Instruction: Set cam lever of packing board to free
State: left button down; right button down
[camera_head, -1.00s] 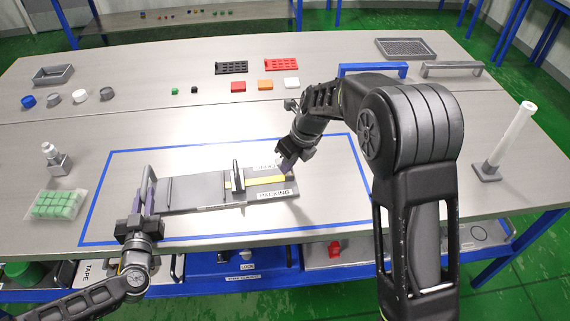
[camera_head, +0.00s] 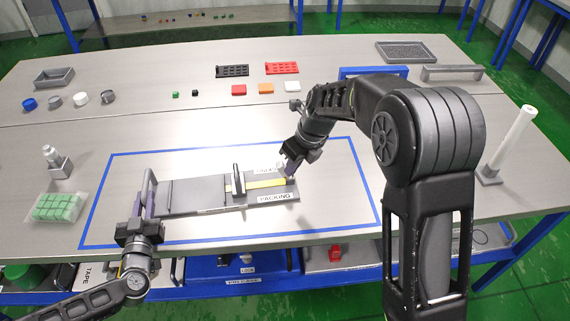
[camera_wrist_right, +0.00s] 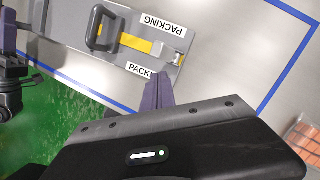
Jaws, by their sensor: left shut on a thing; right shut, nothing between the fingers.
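The packing board (camera_head: 205,190) is a long grey plate lying inside the blue tape outline, with a yellow strip (camera_head: 265,184) and PACKING labels at its right end. A dark upright handle (camera_head: 238,182) stands across it, and also shows in the right wrist view (camera_wrist_right: 98,28). A small pale metal piece, perhaps the cam lever (camera_wrist_right: 174,58), sits at the strip's end. My left gripper (camera_head: 148,200) is shut on the grey bar at the board's left end. My right gripper (camera_head: 290,172) is shut and empty at the right end; its purple fingertips (camera_wrist_right: 160,82) partly cover a label.
Coloured blocks (camera_head: 265,88) and small racks lie behind. A white post (camera_head: 512,140) stands at right. The table inside the outline around the board is mostly clear.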

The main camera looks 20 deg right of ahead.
jog(key=s+a+r, duration=0.2)
jog(key=s+r, duration=0.1)
jog(key=r, duration=0.7)
jog(key=shift+s, duration=0.4)
